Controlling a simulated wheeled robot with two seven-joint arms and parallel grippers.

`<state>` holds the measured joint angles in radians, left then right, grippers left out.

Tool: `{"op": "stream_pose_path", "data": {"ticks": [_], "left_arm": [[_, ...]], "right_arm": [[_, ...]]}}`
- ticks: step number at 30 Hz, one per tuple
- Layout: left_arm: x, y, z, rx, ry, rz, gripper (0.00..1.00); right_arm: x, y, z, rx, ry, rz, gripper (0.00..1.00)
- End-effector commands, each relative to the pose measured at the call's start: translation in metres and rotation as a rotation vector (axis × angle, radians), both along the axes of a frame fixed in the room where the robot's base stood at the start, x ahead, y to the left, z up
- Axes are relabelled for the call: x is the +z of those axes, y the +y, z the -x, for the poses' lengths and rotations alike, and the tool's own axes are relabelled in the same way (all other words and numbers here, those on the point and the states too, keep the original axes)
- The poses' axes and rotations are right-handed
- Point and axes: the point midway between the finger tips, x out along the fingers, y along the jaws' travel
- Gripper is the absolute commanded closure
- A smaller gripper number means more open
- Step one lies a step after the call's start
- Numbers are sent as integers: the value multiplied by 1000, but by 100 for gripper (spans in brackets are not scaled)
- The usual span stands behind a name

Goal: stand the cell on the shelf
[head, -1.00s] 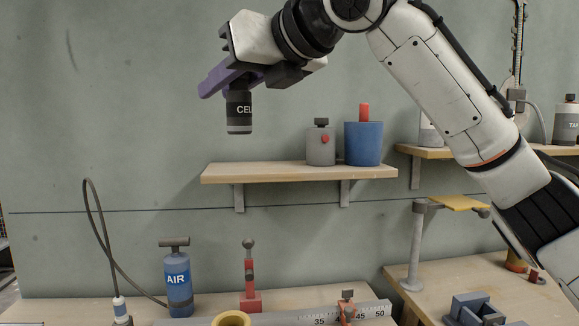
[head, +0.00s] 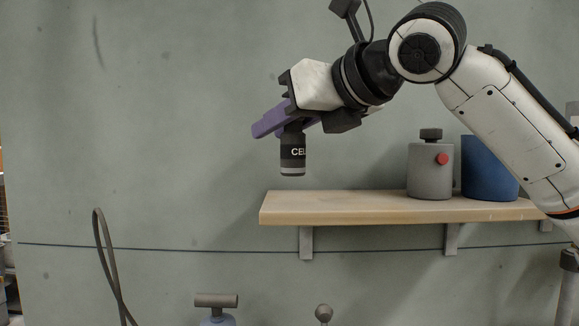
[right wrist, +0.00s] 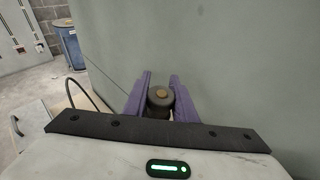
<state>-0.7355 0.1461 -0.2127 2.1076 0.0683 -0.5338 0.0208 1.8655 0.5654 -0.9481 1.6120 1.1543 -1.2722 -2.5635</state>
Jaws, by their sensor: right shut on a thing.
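The cell (head: 292,153) is a small dark cylinder with a pale band near its bottom and the letters "CEL" on it. My right gripper (head: 284,122), with purple fingers, is shut on its top and holds it upright. In the right wrist view the cell (right wrist: 160,97) sits between the two purple fingers (right wrist: 158,95). The wooden shelf (head: 340,208) is on the wall below. The cell hangs in the air a little above the shelf's left end, apart from it in the picture. My left gripper is not in view.
A grey canister (head: 430,172) with a red knob and a blue container (head: 488,170) stand on the shelf's right part. The shelf's left and middle are bare. Below are a blue pump's top (head: 217,302) and a dark hose (head: 104,260).

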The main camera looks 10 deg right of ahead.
Motion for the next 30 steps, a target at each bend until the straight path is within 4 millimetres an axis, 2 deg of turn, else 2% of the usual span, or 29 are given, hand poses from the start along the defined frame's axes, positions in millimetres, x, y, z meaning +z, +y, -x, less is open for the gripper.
{"op": "stream_pose_path", "data": {"ticks": [9,20,21,23,24,30], "left_arm": [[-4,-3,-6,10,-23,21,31],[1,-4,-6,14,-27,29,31],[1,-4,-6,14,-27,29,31],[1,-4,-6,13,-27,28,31],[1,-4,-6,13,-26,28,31],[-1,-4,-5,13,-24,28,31]], "right_arm": [[-38,0,0,0,0,1,100],[-41,0,0,1,0,1,100],[-41,0,0,0,0,1,70],[-41,0,0,0,0,1,60],[-41,0,0,0,0,1,57],[-41,0,0,0,0,1,57]]}}
